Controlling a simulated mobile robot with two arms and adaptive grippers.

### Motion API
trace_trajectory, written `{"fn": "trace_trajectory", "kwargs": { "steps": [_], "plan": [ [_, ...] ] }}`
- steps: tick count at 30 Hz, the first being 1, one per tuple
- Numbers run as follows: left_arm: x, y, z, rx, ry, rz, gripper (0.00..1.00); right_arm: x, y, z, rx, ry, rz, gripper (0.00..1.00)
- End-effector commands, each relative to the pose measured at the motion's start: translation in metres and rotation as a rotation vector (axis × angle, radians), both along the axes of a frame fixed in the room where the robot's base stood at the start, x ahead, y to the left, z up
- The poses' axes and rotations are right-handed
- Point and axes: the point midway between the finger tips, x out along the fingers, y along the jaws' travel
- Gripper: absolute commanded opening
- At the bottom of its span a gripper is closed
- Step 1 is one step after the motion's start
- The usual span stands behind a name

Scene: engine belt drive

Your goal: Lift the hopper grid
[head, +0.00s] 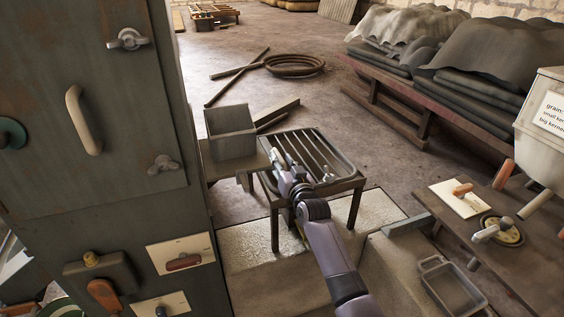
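The hopper grid (318,148), a dark metal frame with parallel bars, lies level on a low stand with legs in the middle of the head view. My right gripper (280,157) is over the left part of the grid, with its arm coming up from the bottom. The gripper hides some of the bars. Its fingers are small and seen from behind, so I cannot tell whether they are apart or touch the grid. My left gripper is not in view.
A grey open box (231,131) stands left of the grid. A tall green cabinet (105,75) fills the left side. A wooden bench (515,255) with tools is at right. Sack-covered pallets (425,125) and a coiled hose (295,66) lie behind on open floor.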

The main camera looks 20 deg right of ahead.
Motion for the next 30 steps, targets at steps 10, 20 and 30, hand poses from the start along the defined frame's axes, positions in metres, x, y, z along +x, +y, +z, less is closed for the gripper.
{"fn": "trace_trajectory", "kwargs": {
  "steps": [10,20,30],
  "plan": [
    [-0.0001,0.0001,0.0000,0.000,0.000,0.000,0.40,-0.0003,0.0000,-0.0004,0.000,0.001,0.000,0.19],
    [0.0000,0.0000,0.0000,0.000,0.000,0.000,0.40,-0.0004,0.0001,-0.0005,0.000,0.001,0.000,0.00],
    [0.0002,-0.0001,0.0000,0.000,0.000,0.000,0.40,-0.0004,0.0003,-0.0005,0.000,0.001,0.000,0.00]
  ]
}}
